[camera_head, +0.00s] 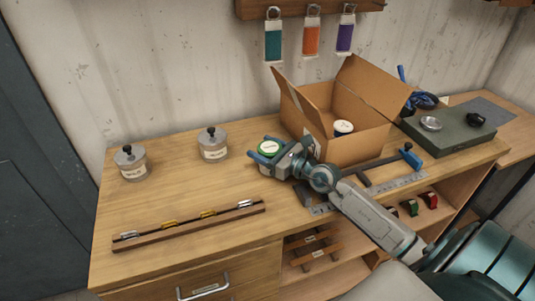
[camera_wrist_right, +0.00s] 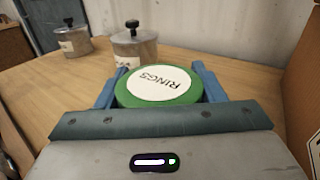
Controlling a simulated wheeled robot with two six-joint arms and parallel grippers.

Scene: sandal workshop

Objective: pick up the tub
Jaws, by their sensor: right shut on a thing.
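The tub (camera_head: 269,148) has a green lid with a white label and stands on the bench left of the cardboard box. In the right wrist view the tub (camera_wrist_right: 160,85) sits between two blue fingers, and its label reads "RINGS". My right gripper (camera_head: 264,155) is shut on the tub, one finger on each side. The tub's lower part is mostly hidden by the gripper, so I cannot tell whether it touches the bench. My left gripper is not in view.
An open cardboard box (camera_head: 357,139) with a white-lidded tub (camera_head: 343,127) inside stands right of the gripper. Two lidded metal jars (camera_head: 131,165) (camera_head: 213,146) stand to the left. A wooden rack (camera_head: 188,226) lies at the front. Bench space between them is clear.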

